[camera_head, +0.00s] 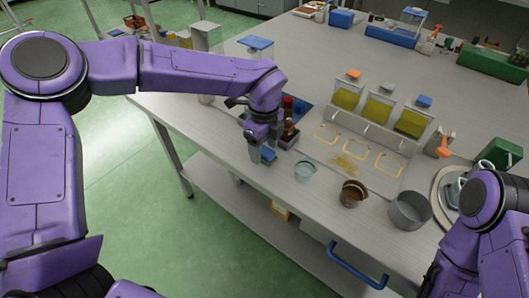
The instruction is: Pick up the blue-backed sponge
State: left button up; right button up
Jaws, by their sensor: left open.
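A small blue block (268,154), which looks like the blue-backed sponge, sits near the front left edge of the grey table. My left gripper (262,158) comes down over it from above, jaws open, with fingers close around or beside it. The fingers and wrist hide part of it, and I cannot tell whether they touch it.
Close by stand dark bottles (290,131), a glass bowl (304,171), a brown cup (353,194) and a metal pot (409,211). Behind are clear bins of green contents (379,108).

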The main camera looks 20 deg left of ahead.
pick_arm(q)
jog(key=shift+f, duration=0.15)
jog(key=c, duration=1.1)
jog(key=shift+c, duration=0.2)
notch_tip(320, 180, up, 3)
jog(key=shift+r+p, duration=0.1)
jog(key=shift+p, duration=1.15)
jog(key=s+r+p, duration=0.3)
jog(key=s+r, duration=0.6)
jog(key=s, duration=0.5)
jog(key=shift+a+r, duration=0.3)
jog(key=shift+r, duration=0.1)
